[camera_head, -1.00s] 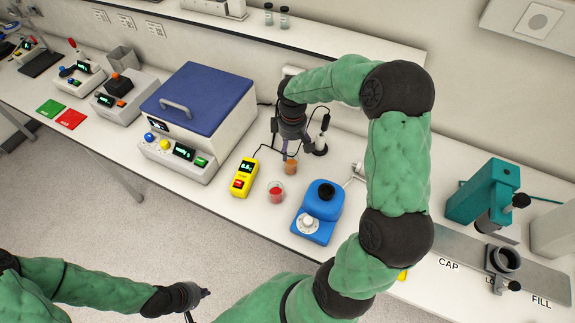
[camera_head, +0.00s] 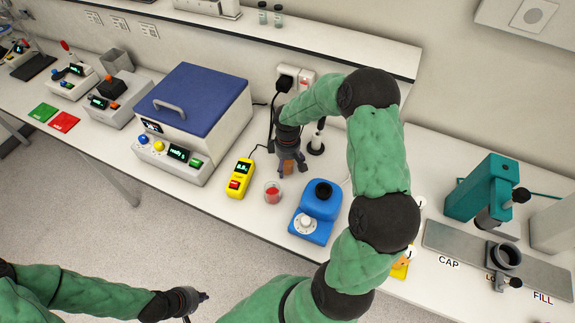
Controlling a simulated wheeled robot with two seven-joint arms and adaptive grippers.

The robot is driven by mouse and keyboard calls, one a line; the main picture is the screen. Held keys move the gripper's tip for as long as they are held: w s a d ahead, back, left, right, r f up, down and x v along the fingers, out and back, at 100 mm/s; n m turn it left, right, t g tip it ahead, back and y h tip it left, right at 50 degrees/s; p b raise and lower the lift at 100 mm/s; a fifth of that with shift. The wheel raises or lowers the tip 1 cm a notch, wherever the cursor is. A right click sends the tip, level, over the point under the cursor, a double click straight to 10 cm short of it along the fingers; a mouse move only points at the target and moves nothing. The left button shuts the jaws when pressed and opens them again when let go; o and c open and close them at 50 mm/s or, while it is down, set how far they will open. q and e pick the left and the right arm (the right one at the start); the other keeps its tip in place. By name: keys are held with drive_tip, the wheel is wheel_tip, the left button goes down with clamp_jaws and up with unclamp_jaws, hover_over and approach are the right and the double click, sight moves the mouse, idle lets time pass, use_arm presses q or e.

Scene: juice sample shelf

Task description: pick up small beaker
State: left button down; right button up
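Two small clear beakers show on the white bench. One holds red liquid (camera_head: 272,192) and stands free in front of my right gripper. The other holds orange-brown liquid (camera_head: 288,168) and is partly hidden by my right gripper (camera_head: 291,167). That gripper points down, its dark fingers at this beaker; whether they touch or squeeze it is too small to tell. My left gripper (camera_head: 198,308) is low at the left, over the floor in the picture, with its fingers apart and nothing between them.
A yellow handheld meter (camera_head: 240,178) lies left of the red beaker. A blue device with a dial (camera_head: 316,212) stands right of it. A blue-lidded box (camera_head: 196,120) is at the left. A dark rod on a round base (camera_head: 316,146) stands close right of my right gripper.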

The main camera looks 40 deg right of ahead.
drive_tip(key=c, duration=1.3)
drive_tip(key=shift+r, duration=0.1)
